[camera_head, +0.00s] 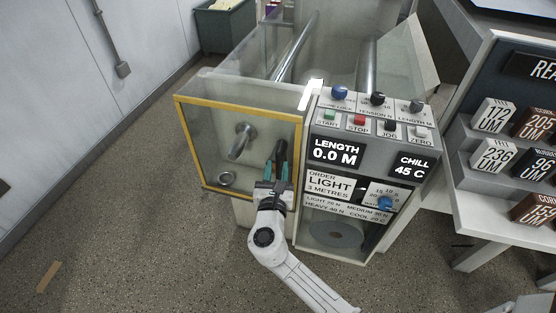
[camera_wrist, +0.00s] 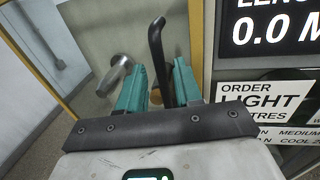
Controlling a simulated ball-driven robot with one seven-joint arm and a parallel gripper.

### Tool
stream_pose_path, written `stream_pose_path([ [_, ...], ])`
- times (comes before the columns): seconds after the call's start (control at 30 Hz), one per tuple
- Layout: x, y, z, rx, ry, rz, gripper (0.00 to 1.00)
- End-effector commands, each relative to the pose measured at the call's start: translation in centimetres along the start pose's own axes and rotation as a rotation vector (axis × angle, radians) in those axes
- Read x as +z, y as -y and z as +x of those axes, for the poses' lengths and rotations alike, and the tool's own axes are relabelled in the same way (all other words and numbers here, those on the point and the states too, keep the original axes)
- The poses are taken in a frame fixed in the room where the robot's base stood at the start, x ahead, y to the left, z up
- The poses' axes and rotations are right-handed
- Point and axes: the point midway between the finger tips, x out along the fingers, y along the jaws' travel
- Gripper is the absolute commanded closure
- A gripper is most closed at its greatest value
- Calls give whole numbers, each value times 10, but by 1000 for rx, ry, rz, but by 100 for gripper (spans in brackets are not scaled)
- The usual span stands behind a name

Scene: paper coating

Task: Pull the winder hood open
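The winder hood (camera_head: 215,145) is a clear box front with a yellow frame, standing shut as far as I can tell, left of the control panel. A black bar handle (camera_head: 281,152) stands upright near its right edge. It also shows in the wrist view (camera_wrist: 157,45), with a bent top. My gripper (camera_head: 277,170) is at the lower part of the handle. In the wrist view its teal fingers (camera_wrist: 160,83) are apart, with the handle between them and a visible gap on each side. Whether the fingers touch the bar lower down is hidden.
The control panel (camera_head: 370,130) with knobs and buttons adjoins the hood on the right. A shelf of labelled boxes (camera_head: 495,155) stands at far right. A metal roller end (camera_head: 241,141) shows through the clear front. The floor (camera_head: 130,200) at left is open.

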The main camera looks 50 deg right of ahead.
Motion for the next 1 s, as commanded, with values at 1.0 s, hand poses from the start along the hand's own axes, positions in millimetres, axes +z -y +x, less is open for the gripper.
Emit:
stream_pose_path([
  [1.0,0,0,34,-1,-1,1,100],
])
